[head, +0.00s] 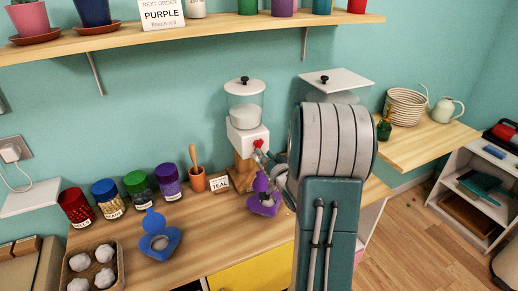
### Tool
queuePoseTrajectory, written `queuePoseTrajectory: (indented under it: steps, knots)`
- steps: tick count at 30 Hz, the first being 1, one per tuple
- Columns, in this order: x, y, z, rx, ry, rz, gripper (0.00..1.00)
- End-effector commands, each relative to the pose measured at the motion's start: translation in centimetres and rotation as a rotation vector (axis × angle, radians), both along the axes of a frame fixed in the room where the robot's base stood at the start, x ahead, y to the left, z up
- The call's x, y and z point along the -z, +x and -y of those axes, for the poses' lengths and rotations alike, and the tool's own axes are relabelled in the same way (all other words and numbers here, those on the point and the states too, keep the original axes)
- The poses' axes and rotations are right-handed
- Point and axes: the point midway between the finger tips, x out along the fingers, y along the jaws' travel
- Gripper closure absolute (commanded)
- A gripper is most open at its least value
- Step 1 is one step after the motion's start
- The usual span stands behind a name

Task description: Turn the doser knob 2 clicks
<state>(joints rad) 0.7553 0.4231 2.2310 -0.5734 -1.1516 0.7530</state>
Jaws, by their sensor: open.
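The doser (247,135) stands at the back of the wooden counter. It has a clear lidded jar on top, a white body and a wooden base. Its small red knob (258,143) is on the front of the white body, partly hidden by my gripper. My gripper (261,153) is open, with its fingertips close in front of the knob. Whether they touch the knob or lie around it is too small to tell. My teal and grey arm covers the area right of the doser.
Several lidded jars (139,190) line the back left. A blue heart-shaped piece (160,243) stands in front. A second white-lidded container (337,80) is partly behind my arm.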

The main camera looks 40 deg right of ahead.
Motion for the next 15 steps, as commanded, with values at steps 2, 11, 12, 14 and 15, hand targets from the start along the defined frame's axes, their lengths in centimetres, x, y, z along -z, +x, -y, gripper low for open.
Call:
queuePoseTrajectory:
  steps: [2, 11, 12, 14, 15]
  knots:
    - [0.0, 1.4, 0.2, -0.004, 0.0, 0.001, 0.53]
    - [0.0, 3.7, 0.8, -0.001, 0.001, 0.0, 0.53]
    - [0.0, 3.7, 0.8, -0.001, 0.001, 0.0, 0.53]
    - [0.0, 3.7, 0.8, -0.001, 0.001, 0.0, 0.53]
    - [0.0, 3.7, 0.8, -0.001, 0.001, 0.0, 0.53]
